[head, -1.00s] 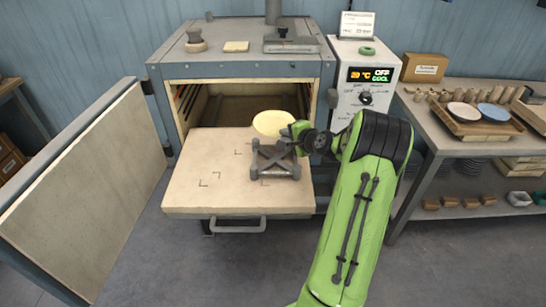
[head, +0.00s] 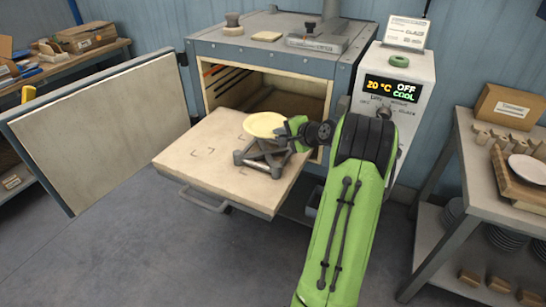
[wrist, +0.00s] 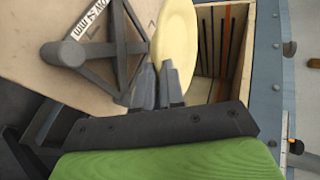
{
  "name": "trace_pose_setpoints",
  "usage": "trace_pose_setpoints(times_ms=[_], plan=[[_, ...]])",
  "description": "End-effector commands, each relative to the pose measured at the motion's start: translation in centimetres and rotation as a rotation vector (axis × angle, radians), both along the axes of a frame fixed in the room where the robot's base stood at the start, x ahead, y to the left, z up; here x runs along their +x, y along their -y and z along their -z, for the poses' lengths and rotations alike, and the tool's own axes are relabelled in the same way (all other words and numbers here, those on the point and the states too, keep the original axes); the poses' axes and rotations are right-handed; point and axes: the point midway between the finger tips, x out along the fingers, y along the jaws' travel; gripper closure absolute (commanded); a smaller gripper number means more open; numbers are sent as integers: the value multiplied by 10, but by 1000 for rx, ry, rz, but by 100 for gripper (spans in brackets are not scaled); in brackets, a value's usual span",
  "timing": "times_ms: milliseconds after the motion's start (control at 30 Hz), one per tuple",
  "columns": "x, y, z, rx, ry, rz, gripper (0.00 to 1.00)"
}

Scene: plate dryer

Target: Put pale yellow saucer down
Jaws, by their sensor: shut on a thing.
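The pale yellow saucer (head: 265,124) is in my gripper at its right edge, over the grey metal stand (head: 248,163) on the pulled-out shelf. My gripper (head: 290,131) is shut on the saucer's rim. In the wrist view, the two fingers (wrist: 157,82) meet the rim of the saucer (wrist: 175,40), which is seen tilted, with the stand (wrist: 110,50) close on its left. I cannot tell whether the saucer touches the stand.
The pale shelf (head: 213,167) sticks out of the open dryer (head: 310,90). Its front left is clear, with corner marks. The open door (head: 100,140) stands at the left. A bench (head: 477,175) with a white plate (head: 528,168) is at the right.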

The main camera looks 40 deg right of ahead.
Motion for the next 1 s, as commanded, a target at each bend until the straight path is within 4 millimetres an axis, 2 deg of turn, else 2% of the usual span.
trace_pose_setpoints(times_ms=[33, 100, 367, 733, 767, 900, 1000], plan=[[0, -1, 17, 4, -1, 0, 100], [0, -1, 31, 5, -1, 0, 100], [0, -1, 80, 3, 0, 0, 100], [0, 0, 85, 0, 1, 0, 100], [0, 0, 84, 1, 0, 0, 87], [0, 0, 84, 0, 0, 1, 66], [0, 0, 84, 1, -1, 0, 66]])
